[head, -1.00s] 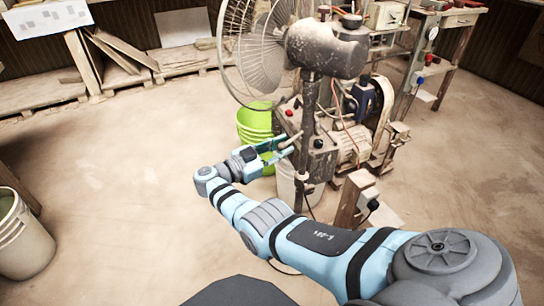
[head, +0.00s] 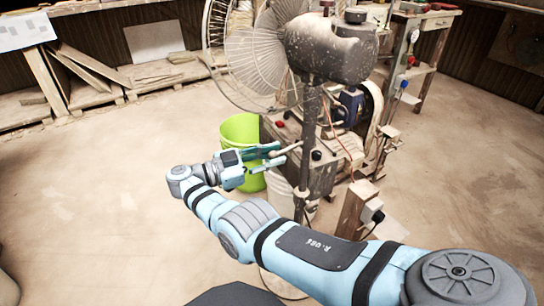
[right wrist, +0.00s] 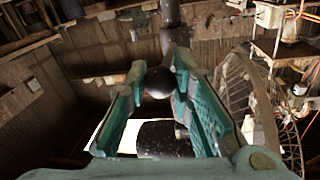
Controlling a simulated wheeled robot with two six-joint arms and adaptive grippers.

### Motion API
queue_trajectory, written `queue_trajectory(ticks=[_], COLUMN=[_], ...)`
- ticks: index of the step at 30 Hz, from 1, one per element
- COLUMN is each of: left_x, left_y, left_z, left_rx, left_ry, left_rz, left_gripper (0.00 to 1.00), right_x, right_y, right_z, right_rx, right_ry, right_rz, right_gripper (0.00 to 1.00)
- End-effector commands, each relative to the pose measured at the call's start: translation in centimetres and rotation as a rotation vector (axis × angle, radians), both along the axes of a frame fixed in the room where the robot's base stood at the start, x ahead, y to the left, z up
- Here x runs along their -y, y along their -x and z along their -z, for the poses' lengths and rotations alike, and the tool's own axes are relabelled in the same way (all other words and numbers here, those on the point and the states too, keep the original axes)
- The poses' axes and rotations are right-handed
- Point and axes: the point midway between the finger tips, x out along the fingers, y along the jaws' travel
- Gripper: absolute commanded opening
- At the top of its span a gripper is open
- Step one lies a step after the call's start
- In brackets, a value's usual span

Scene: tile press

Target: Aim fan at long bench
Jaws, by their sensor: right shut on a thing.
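The dusty pedestal fan stands right of centre in the head view, with a dark motor head (head: 335,50) on an upright pole. Its wire grille (head: 250,55) faces left. My right gripper (head: 282,153) is beside the pole, below the motor head, shut on the fan's thin handle (head: 287,148). In the right wrist view a dark round knob (right wrist: 158,82) sits between the two teal fingers, and the grille (right wrist: 240,85) shows at right. A low, long wooden bench (head: 90,98) runs along the back wall at left. My left gripper is out of view.
A green bucket (head: 242,130) stands behind my right gripper, with a white bucket (head: 279,190) near the pole. A dusty machine with a motor stands behind the fan. A wooden workbench (head: 428,16) is at back right. The floor at left is clear.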

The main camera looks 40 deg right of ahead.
Motion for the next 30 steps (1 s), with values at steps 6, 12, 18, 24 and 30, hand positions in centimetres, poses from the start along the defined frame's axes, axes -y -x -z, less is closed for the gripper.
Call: queue_trajectory(ticks=[6,12,18,24,30], left_x=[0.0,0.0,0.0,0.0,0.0], left_y=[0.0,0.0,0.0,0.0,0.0], left_z=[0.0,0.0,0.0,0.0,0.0], left_rx=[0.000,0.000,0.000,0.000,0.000], left_ry=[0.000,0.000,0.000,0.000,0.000], left_rz=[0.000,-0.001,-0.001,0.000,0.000], left_gripper=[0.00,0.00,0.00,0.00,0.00], right_x=[0.1,-0.2,-0.3,-0.2,-0.2], right_y=[-0.2,-0.3,-0.3,-0.3,-0.2], right_z=[-0.2,-0.1,-0.1,-1.5,-6.5], right_rx=[0.002,0.001,0.000,0.006,0.006], right_ry=[0.004,0.003,0.002,0.002,0.002], right_rz=[-0.002,-0.006,-0.007,-0.006,-0.004], right_gripper=[0.00,0.42,0.42,0.42,0.42])
